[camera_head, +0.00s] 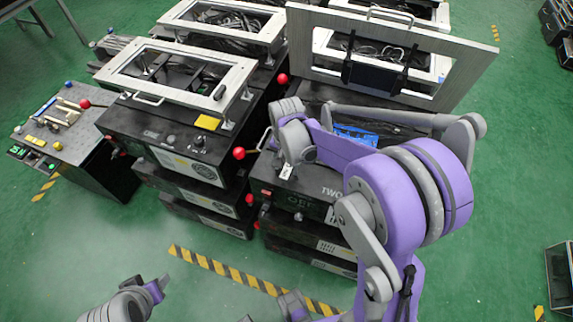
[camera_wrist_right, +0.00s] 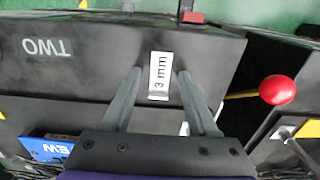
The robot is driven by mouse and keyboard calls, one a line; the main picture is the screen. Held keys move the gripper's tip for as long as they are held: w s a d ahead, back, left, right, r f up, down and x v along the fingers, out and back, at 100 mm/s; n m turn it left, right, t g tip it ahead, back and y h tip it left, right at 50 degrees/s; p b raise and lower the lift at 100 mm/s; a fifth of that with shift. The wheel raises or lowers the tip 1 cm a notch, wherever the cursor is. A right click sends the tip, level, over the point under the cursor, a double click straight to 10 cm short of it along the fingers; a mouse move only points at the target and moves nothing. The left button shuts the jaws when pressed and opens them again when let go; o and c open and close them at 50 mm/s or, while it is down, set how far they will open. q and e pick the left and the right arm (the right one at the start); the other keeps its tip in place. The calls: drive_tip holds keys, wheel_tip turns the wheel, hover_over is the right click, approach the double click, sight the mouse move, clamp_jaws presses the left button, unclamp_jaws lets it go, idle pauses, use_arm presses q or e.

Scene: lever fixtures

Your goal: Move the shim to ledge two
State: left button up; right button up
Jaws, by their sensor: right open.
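The shim (camera_wrist_right: 160,75), a small pale strip marked "3 mm", lies at the black unit lettered TWO (camera_wrist_right: 90,55). In the right wrist view it sits between the two fingertips of my right gripper (camera_wrist_right: 159,72), which is open with a gap on each side. In the head view a small white tag (camera_head: 287,172) by the right wrist looks like the shim. The TWO unit (camera_head: 300,195) stands under my right arm, which hides much of it. My left gripper (camera_head: 160,286) is at the bottom left, away from the units; its fingers are unclear.
Red lever balls (camera_head: 239,153) stick out between the units; one is close beside the right gripper in the wrist view (camera_wrist_right: 277,90). An upright framed panel (camera_head: 465,75) stands behind my right arm. A bench with small parts (camera_head: 85,140) is at left.

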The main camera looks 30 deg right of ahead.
sight(287, 171)
wheel_tip(287, 171, up, 12)
drive_tip(key=p, duration=0.1)
drive_tip(key=s+a+f+n+t, duration=0.2)
drive_tip(key=s+n, duration=0.3)
drive_tip(key=s, duration=0.3)
drive_tip(key=s+a+f+n+t, duration=0.1)
drive_tip(key=s+a+n+t, duration=0.2)
drive_tip(key=s+a+n, duration=0.2)
drive_tip(key=s, duration=0.3)
drive_tip(key=shift+f, duration=0.35)
drive_tip(key=shift+c, duration=0.7)
drive_tip(key=shift+s+d, duration=0.1)
